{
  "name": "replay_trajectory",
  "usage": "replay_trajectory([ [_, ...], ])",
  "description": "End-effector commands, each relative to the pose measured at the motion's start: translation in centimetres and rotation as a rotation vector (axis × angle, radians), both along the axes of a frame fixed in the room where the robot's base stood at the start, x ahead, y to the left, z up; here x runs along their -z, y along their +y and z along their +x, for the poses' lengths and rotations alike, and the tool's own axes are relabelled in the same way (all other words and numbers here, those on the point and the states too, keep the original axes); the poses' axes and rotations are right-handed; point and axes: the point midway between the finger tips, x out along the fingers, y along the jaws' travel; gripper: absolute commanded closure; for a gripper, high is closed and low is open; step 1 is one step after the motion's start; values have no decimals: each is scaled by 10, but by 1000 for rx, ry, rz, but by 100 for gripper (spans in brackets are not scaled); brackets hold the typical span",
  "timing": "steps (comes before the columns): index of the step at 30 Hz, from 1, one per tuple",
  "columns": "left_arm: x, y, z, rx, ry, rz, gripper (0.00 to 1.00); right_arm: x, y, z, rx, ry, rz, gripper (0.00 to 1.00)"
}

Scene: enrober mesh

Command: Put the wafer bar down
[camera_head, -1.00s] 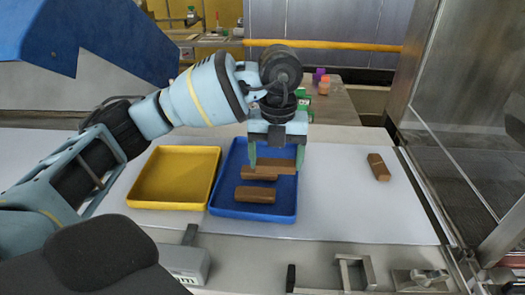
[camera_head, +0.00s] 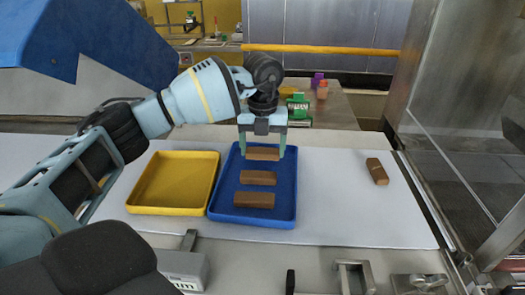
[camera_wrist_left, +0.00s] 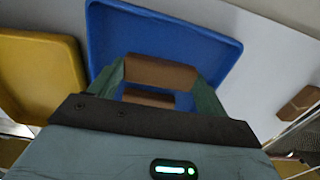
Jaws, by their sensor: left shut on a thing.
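My left gripper (camera_head: 263,148) is shut on a brown wafer bar (camera_head: 262,154) over the far end of the blue tray (camera_head: 281,210). The fingers grip the bar at its two ends. I cannot tell whether its underside touches the tray floor. Two more brown bars lie in the tray, one in the middle (camera_head: 258,178) and one near the front (camera_head: 254,200). My right gripper is not in view.
A yellow tray (camera_head: 173,182) stands empty just left of the blue one. A single brown bar (camera_head: 377,171) lies on the white belt (camera_head: 345,210) at the right. The belt between is clear. A metal housing (camera_head: 462,120) rises at the right.

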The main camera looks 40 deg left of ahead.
Motion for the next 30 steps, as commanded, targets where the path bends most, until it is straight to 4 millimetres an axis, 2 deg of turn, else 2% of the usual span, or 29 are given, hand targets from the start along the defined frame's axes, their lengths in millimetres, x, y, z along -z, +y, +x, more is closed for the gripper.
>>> replay_trajectory([
  [4, 15, 0, 0, 0, -1, 0, 36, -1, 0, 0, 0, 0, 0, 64],
  [16, 19, 0, 0, 0, 0, 0, 36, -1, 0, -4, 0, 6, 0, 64],
  [17, 19, 0, 0, 0, -1, 0, 20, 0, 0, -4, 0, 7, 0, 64],
  [21, 19, 0, 0, 0, -1, 0, 2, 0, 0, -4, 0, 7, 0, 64],
  [30, 18, 0, 0, 0, -1, 0, 2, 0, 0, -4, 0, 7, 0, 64],
])
